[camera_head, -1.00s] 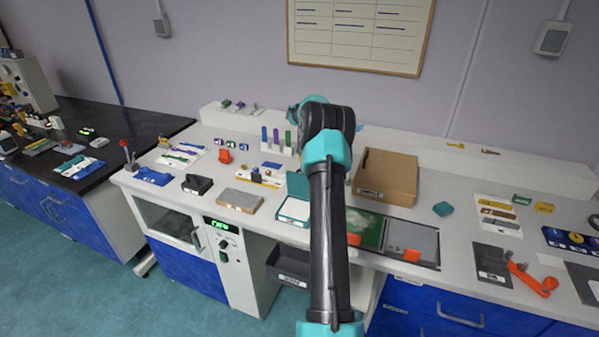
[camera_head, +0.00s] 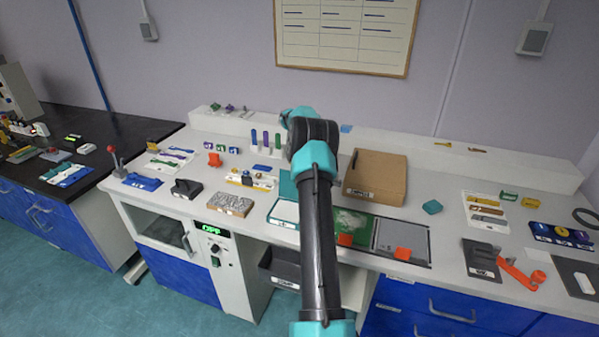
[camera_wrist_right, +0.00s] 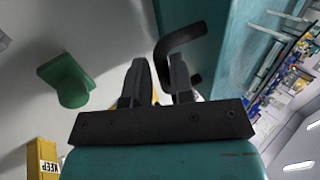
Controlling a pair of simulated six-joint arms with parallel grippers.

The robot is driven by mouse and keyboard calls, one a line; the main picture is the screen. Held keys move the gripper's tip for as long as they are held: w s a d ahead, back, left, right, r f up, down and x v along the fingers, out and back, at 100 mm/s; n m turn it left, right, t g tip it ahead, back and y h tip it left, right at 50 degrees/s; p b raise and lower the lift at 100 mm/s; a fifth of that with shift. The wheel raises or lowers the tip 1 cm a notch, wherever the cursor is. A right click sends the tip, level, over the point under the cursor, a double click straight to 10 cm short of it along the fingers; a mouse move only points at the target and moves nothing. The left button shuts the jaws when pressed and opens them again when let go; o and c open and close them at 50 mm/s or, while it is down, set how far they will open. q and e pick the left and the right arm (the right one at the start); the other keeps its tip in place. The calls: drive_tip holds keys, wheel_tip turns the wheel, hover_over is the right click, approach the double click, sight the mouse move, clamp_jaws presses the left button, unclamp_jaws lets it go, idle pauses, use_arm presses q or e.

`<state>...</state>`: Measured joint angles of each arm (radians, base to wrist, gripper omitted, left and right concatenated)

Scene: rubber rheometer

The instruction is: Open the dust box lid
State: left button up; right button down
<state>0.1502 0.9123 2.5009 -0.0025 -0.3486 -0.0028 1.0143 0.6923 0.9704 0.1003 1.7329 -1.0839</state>
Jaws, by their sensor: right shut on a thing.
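A teal box with a white front panel (camera_head: 284,213) stands on the bench, with a teal panel (camera_head: 287,186) raised behind it. My right arm covers part of both, and no label naming the dust box is readable. My right gripper (camera_wrist_right: 160,84) shows in the right wrist view, its two dark fingers closed on a bent black handle (camera_wrist_right: 180,42) beside a large teal surface (camera_wrist_right: 228,50). I cannot tell for sure whether that surface is the lid. In the head view my arm hides the gripper. My left gripper is in neither view.
A black open bin (camera_head: 280,267) sits under the bench. In the wrist view a green piece (camera_wrist_right: 66,80) and a yellow block (camera_wrist_right: 42,158) are at the left.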

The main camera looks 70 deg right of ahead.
drive_tip(key=c, duration=1.2)
unclamp_jaws()
drive_tip(key=shift+d+f, duration=0.2)
drive_tip(key=shift+f, duration=0.15)
drive_tip(key=shift+o, duration=0.2)
drive_tip(key=shift+r, duration=0.2)
